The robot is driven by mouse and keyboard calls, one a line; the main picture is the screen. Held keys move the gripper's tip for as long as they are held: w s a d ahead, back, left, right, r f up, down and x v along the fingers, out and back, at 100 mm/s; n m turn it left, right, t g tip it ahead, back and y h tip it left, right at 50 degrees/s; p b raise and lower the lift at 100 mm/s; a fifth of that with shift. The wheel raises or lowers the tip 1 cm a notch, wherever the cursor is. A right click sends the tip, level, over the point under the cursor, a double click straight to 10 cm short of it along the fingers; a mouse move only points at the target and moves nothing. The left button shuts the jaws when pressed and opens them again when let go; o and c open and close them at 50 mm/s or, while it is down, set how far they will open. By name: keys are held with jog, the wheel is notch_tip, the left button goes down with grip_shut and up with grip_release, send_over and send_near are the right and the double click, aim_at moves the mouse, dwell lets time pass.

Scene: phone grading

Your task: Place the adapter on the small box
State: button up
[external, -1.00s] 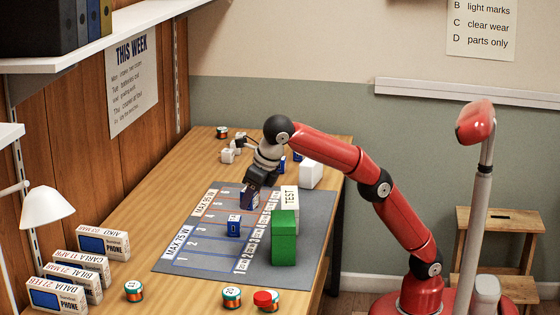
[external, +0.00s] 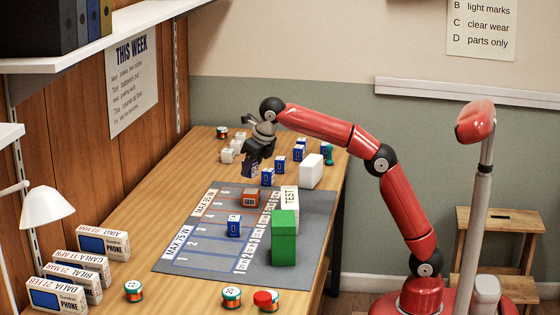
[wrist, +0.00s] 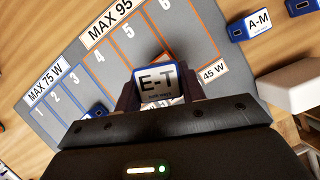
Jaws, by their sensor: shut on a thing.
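My gripper (external: 253,160) is shut on a blue adapter with a white face (wrist: 157,85) lettered E-T. It holds the adapter up above the far edge of the grey mat (external: 184,264), and the held adapter also shows in the external view (external: 250,170). An orange adapter (external: 250,198) sits on the mat's upper rows, apart from the gripper. A blue adapter (external: 234,226) stands in the MAX 75 W area. Which thing is the small box I cannot tell; a white box (external: 311,172) and a green box (external: 284,237) stand on the right.
Several blue adapters (external: 280,163) stand behind the mat, one lettered A-M (wrist: 259,22). White cubes (external: 227,155) stand at the back left. Phone boxes (external: 57,295) line the left edge, and round spools (external: 231,297) lie in front. The mat's left part is mostly bare.

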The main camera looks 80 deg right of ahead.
aim_at(253, 176)
jog(key=shift+f+b, duration=0.7)
jog(key=shift+f, duration=1.8)
jog(key=shift+f, duration=0.1)
jog(key=o, duration=0.9)
jog(key=shift+o, duration=0.2)
